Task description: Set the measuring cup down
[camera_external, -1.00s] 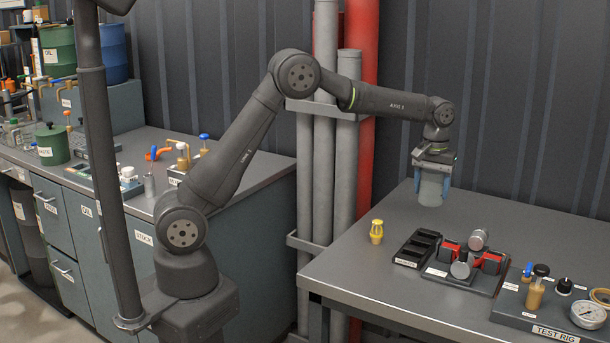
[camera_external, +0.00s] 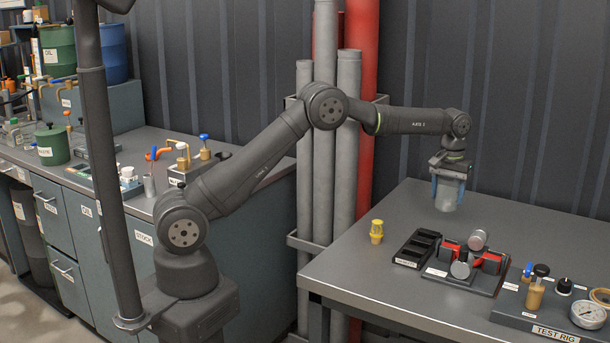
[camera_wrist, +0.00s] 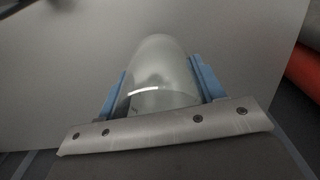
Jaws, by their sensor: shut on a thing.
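The measuring cup (camera_external: 447,196) is a pale, translucent cylinder. My gripper (camera_external: 449,188) points down with its blue fingers shut on the cup's sides, over the back of the right-hand bench (camera_external: 400,208). In the wrist view the cup (camera_wrist: 160,75) sits between the two blue fingers (camera_wrist: 161,85), with the grey bench surface beyond it. The cup looks upright and its bottom is close to the bench top. I cannot tell whether it touches.
In front of the cup stand a black slotted tray (camera_external: 418,248) and a black fixture with red jaws (camera_external: 466,262). A yellow fitting (camera_external: 377,231) stands to the left. The test rig (camera_external: 550,310) with its gauge is at the front right. The bench around the cup is clear.

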